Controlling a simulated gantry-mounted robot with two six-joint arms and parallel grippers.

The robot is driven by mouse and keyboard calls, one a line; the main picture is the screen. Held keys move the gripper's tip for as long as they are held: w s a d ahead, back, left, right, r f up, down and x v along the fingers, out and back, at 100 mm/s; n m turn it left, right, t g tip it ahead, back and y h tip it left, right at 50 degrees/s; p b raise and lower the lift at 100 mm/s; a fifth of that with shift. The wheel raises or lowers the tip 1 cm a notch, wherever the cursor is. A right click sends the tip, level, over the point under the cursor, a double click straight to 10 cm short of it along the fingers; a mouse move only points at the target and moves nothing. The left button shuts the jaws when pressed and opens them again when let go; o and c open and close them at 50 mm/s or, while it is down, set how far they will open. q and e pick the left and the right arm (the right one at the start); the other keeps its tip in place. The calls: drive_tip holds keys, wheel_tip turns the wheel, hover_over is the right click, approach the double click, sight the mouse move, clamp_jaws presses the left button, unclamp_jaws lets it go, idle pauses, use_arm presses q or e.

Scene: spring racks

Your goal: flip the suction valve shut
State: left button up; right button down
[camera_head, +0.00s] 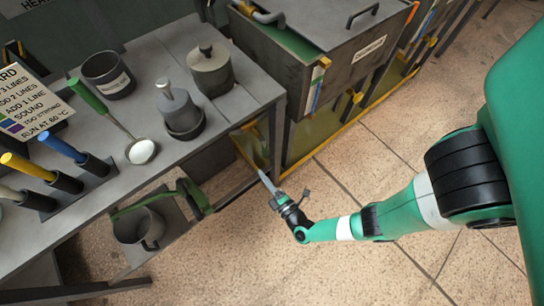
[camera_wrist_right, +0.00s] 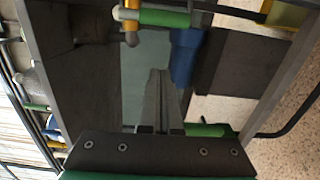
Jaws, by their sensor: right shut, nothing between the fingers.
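My right gripper (camera_head: 264,178) is shut and empty, low in front of the gap between the grey bench and the dark cabinet. In the right wrist view its closed fingers (camera_wrist_right: 160,80) point into a dark framed space. A green piece (camera_wrist_right: 207,130) shows near the finger bases. I cannot tell which of these is the suction valve, or how its lever stands. My left gripper is out of view.
The bench (camera_head: 221,118) holds a lidded pot (camera_head: 210,72), a dark pot (camera_head: 108,76), a ladle (camera_head: 140,150) and several coloured-handled tools. The dark cabinet (camera_head: 345,75) stands on a yellow frame. A bucket (camera_head: 140,228) sits below the bench. Tiled floor (camera_head: 340,190) is open at the right.

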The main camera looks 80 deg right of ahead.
drive_tip(key=p+v, duration=0.1)
drive_tip(key=v, duration=0.5)
drive_tip(key=shift+s+d, duration=0.1)
drive_tip(key=shift+d, duration=0.1)
